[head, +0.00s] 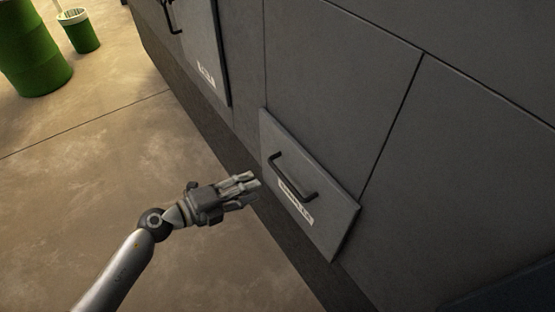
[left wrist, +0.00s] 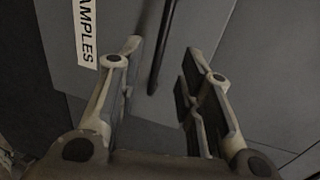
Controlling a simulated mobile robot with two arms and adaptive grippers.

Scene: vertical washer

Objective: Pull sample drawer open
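The sample drawer (head: 318,213) is a grey panel low on the machine's front, with a dark bar handle (head: 292,177) and a white label below it. Its front stands slightly proud of the surrounding panels. My left gripper (head: 252,181) is just to the left of the handle, fingers pointing at it. In the left wrist view the fingers (left wrist: 165,70) are spread apart, with the dark handle (left wrist: 160,48) showing between and beyond them. The label reading "AMPLES" (left wrist: 84,32) is at upper left. I cannot tell contact with the handle. My right gripper is not in view.
Another labelled panel (head: 196,45) with a dark handle is farther along the machine at the top. A green barrel (head: 32,50) and a green bin (head: 78,32) stand at the far left. The concrete floor (head: 100,180) beside the machine is clear.

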